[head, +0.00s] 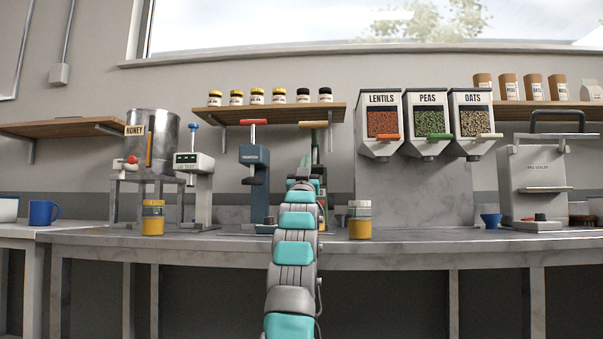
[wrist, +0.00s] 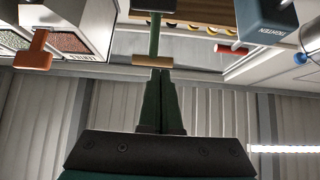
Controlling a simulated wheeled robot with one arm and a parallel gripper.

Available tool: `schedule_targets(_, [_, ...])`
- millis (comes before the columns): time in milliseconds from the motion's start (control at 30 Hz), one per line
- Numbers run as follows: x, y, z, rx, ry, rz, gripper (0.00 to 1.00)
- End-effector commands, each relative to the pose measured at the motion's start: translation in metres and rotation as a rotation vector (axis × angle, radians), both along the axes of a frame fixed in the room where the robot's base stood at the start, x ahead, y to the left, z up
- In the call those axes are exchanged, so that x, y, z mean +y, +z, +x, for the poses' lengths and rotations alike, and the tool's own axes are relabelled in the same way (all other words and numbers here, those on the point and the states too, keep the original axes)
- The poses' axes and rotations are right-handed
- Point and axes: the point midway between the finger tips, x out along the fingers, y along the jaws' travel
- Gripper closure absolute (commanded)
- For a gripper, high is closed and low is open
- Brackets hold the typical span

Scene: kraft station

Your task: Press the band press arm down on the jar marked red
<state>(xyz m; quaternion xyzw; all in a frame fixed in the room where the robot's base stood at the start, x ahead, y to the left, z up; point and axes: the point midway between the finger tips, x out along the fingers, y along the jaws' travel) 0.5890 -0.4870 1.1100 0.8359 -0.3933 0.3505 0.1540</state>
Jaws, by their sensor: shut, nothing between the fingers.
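A green press (head: 316,150) with a wooden crossbar handle (head: 313,124) stands on the bench behind my arm, which hides most of it. The handle also shows in the wrist view (wrist: 152,61), just beyond the fingertips; contact cannot be told. My gripper (wrist: 157,74) is shut and empty, in front of the green press. In the head view it is small and hard to make out. A yellow sliver (head: 321,216) shows low beside my arm; I cannot tell if it is a jar. Two honey-coloured jars, left (head: 153,219) and right (head: 360,221), stand on the bench. No red mark is readable.
A blue machine (head: 255,185) with a red handle (head: 254,122) stands close left of the green press. A honey tank (head: 152,138) and a white tester (head: 199,178) stand farther left. Dispensers (head: 428,122) hang to the right. A shelf (head: 270,113) of small jars is above.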

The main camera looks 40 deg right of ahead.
Motion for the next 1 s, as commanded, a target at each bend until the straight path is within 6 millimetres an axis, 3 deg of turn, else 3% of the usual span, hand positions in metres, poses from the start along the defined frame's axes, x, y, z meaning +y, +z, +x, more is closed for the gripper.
schedule_targets(1000, [0.048, -0.031, -0.031, 0.011, 0.011, -0.016, 1.0])
